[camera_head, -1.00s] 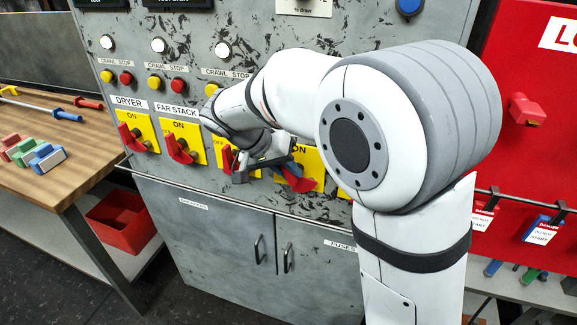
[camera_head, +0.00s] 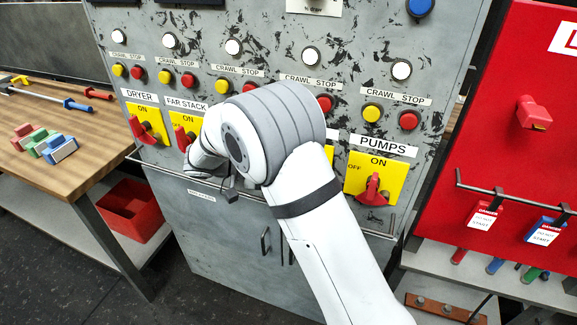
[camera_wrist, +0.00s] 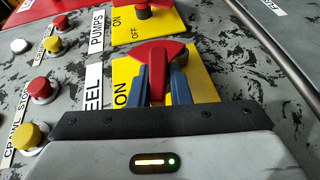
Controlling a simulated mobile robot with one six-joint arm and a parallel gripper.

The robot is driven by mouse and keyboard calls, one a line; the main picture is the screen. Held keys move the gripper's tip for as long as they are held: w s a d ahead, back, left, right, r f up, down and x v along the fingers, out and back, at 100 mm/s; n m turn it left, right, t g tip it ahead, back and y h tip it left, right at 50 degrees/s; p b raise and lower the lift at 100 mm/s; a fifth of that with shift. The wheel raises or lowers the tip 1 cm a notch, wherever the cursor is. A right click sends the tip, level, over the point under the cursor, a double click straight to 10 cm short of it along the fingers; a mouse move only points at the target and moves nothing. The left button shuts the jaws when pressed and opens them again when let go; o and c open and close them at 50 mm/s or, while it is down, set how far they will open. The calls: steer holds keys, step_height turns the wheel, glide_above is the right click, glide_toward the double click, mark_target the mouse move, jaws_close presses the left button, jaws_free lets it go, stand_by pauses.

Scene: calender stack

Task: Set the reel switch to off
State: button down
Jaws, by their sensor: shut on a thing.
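The reel switch has a red handle (camera_wrist: 160,55) on a yellow plate (camera_wrist: 206,82) with ON printed on it; the visible label letters read EEL. In the wrist view my gripper (camera_wrist: 160,78) has its blue fingers on either side of the handle, shut on it. The plate's OFF mark is hidden behind the gripper body, so which mark the handle points to cannot be told. In the head view my arm covers the gripper and the handle; only a sliver of the reel plate (camera_head: 329,153) shows left of the pumps plate.
The pumps switch (camera_head: 374,190) is right of the reel plate, with the dryer switch (camera_head: 146,130) and far stack switch (camera_head: 183,137) to the left. Crawl and stop buttons sit above. A handrail (camera_head: 160,169) runs below. A wooden table (camera_head: 90,175) stands left, a red board (camera_head: 490,110) right.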

steer(key=shift+f+n+h, duration=0.15)
steer(key=shift+n+h, duration=0.15)
steer(key=shift+h, duration=0.5)
steer(key=c, duration=1.3)
jaws_free()
steer(key=shift+c, duration=0.2)
